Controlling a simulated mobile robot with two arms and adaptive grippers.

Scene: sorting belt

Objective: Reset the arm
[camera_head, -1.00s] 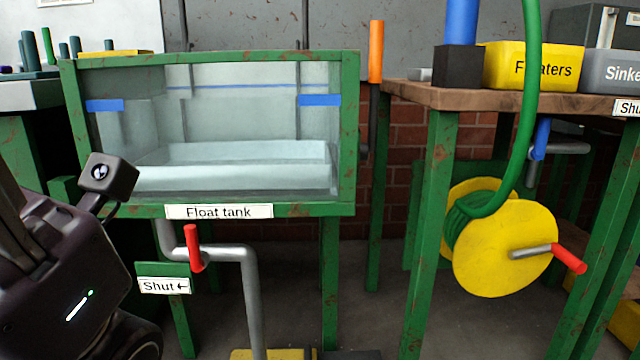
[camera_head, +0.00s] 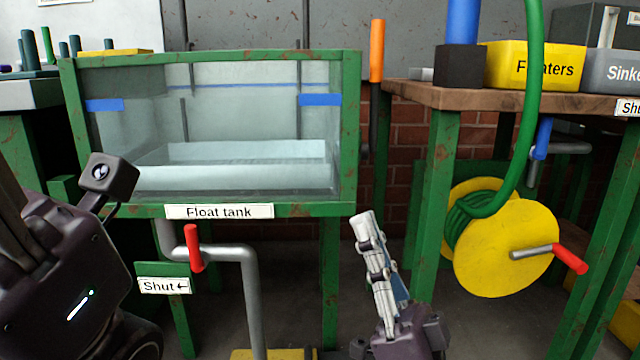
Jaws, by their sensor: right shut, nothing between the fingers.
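My right gripper (camera_head: 363,222) has its closed fingers pointing up, in front of the gap between the float tank and the wooden bench. Nothing shows between its fingers and it touches nothing. My left arm (camera_head: 60,275) fills the lower left corner; its gripper fingers are not clearly visible.
The float tank (camera_head: 347,140) stands on a green frame at left, with a red-handled drain valve (camera_head: 193,248) below it. A yellow hose reel (camera_head: 505,255) with a red crank (camera_head: 569,259) is at right, under the wooden bench (camera_head: 480,98). A green hose (camera_head: 530,100) hangs in front.

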